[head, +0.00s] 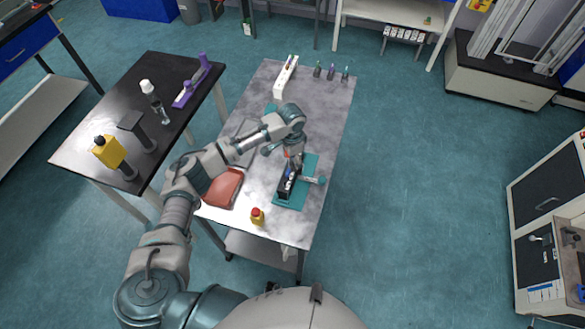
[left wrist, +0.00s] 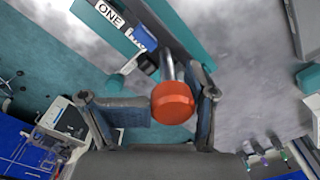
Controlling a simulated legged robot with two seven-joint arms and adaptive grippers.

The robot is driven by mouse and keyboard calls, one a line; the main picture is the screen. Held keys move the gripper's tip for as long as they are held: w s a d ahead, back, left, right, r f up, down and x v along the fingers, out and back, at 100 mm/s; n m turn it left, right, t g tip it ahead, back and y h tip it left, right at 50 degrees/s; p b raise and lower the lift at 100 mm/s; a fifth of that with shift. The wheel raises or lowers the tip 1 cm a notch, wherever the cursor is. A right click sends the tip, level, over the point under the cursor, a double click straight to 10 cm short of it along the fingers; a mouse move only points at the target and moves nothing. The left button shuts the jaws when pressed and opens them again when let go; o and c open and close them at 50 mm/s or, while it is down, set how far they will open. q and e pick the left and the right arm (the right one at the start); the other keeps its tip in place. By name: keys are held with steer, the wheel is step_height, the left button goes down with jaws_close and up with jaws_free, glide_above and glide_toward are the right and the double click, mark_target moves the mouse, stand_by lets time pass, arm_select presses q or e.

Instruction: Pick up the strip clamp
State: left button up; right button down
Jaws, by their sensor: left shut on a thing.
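The strip clamp appears to be the piece with an orange-red knob (left wrist: 173,102) and a metal shaft, between my fingers in the left wrist view. My left gripper (left wrist: 152,112) is shut on it, with one finger on each side. My right gripper is not in view.
On the grey table (head: 265,225) are a red tray (head: 223,188), a small red-capped yellow bottle (head: 257,216), a white rack (head: 286,76) and several small tools at the far end. A black table (head: 95,140) with instruments stands left.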

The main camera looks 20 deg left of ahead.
arm_select(q)
steer(key=shift+a+f, duration=0.35)
steer(key=shift+f, duration=0.05)
steer(key=shift+c, duration=0.3)
jaws_close()
steer(key=shift+d+r, duration=0.1)
steer(key=shift+d, duration=0.05)
steer(key=shift+w+r, duration=0.15)
steer(key=shift+r, duration=0.05)
